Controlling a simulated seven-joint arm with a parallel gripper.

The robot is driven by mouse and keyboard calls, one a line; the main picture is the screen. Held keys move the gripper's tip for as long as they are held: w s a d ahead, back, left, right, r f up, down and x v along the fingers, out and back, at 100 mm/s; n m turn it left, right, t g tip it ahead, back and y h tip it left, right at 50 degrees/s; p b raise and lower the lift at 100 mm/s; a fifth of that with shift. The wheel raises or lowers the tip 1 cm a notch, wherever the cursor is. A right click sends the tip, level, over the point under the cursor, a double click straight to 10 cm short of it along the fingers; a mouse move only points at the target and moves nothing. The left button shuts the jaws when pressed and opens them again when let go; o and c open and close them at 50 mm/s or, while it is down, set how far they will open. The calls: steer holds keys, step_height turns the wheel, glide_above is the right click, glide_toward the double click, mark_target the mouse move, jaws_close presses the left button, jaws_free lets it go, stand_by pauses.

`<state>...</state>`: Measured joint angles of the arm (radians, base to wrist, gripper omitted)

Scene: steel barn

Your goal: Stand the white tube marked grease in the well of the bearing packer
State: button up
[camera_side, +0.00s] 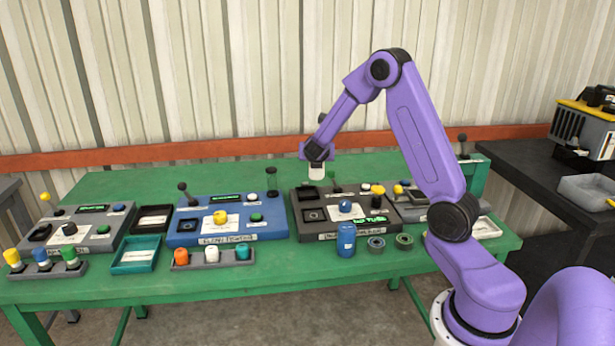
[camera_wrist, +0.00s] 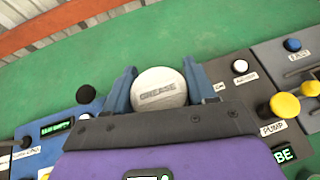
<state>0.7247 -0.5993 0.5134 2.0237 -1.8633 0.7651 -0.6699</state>
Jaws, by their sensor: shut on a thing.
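My gripper (camera_side: 316,163) is shut on the white tube (camera_side: 316,174), which hangs upright over the back left of a dark grey machine (camera_side: 345,237). In the wrist view the tube's round white top (camera_wrist: 160,88) reads GREASE, between my gripper's two blue fingers (camera_wrist: 159,92). I take the dark grey machine for the bearing packer; its front label is too small to read. Its green display (camera_side: 371,219) seems to read NO TUBE. A square black recess (camera_side: 313,215) is at its front left, with another dark recess (camera_side: 306,193) behind. The tube's lower end shows no contact with the machine.
A blue machine (camera_side: 190,227) with an upright lever stands left of the dark one, a grey machine (camera_side: 411,213) right. A blue can (camera_side: 346,241) and two rings (camera_side: 376,243) stand in front. A rack of coloured-capped bottles (camera_side: 212,260) sits front left.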

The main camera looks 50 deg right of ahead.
steer(key=w+d+f, duration=0.1)
steer(key=f, duration=0.1)
steer(key=w+d+f, duration=0.1)
steer(key=w+f, duration=0.3)
steer(key=shift+w+d+f, duration=0.2)
steer(key=shift+d, duration=0.2)
steer(key=shift+f, duration=1.5)
steer(key=shift+f, duration=0.15)
steer(key=o, duration=1.2)
